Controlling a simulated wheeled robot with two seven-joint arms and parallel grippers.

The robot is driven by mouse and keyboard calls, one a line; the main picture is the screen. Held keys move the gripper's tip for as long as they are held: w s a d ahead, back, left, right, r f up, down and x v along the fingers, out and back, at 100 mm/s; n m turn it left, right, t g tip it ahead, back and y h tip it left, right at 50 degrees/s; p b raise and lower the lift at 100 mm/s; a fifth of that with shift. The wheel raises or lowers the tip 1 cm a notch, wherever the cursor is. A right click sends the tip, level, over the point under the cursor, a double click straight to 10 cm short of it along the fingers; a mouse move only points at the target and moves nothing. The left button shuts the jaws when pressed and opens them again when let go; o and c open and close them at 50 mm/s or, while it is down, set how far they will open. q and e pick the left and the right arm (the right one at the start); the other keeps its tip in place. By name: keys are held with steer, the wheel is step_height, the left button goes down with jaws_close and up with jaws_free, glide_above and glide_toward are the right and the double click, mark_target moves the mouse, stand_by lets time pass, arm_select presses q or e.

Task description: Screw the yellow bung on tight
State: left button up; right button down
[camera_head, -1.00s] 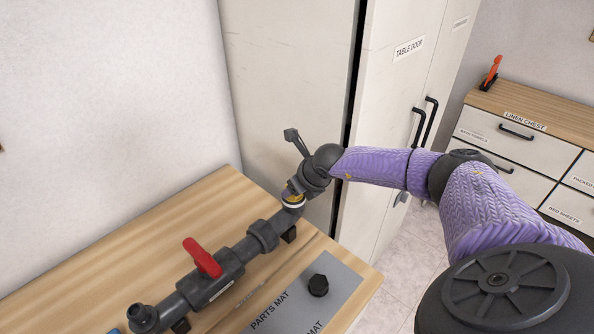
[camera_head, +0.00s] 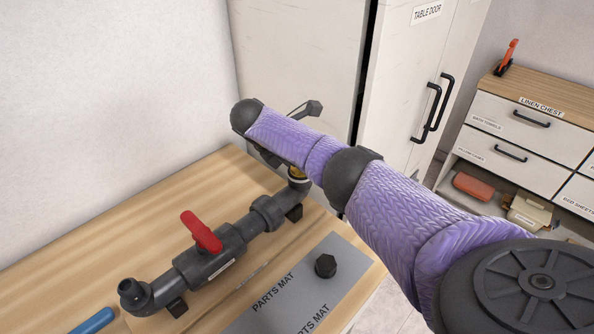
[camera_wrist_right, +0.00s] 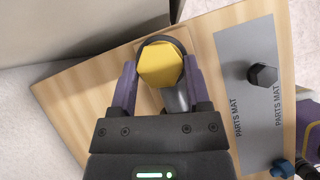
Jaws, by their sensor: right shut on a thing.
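The yellow bung (camera_wrist_right: 160,65) has a hexagonal head and sits at the upturned end of the grey pipe (camera_head: 298,190). In the right wrist view my right gripper (camera_wrist_right: 160,72) is shut on the bung, one finger on each side of its head. In the head view only a small yellow bit of the bung (camera_head: 296,171) shows under my right arm, which hides the rest and the fingers. I cannot tell how far the bung is screwed in. My left gripper is not in view.
The pipe has a red-handled valve (camera_head: 202,232). A black hex plug (camera_head: 325,265) stands on the grey parts mat (camera_head: 285,297). A blue object (camera_head: 93,321) lies at the front left. A tall cabinet (camera_head: 300,50) stands behind the table, and a linen chest (camera_head: 530,115) at the right.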

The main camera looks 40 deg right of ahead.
steer(key=f+m+g+b, duration=0.1)
steer(key=m+b, duration=0.1)
steer(key=b, duration=0.1)
steer(key=shift+w, duration=0.15)
steer(key=shift+r, duration=0.45)
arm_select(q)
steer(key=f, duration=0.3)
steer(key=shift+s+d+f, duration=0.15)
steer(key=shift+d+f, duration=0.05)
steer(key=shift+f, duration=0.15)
arm_select(e)
jaws_free()
arm_select(q)
steer(key=shift+p, duration=0.3)
arm_select(e)
steer(key=shift+r, duration=0.1)
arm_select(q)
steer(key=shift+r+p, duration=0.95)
arm_select(e)
steer(key=v, duration=0.5)
steer(key=shift+w+a+r, duration=0.15)
steer(key=shift+r, duration=0.2)
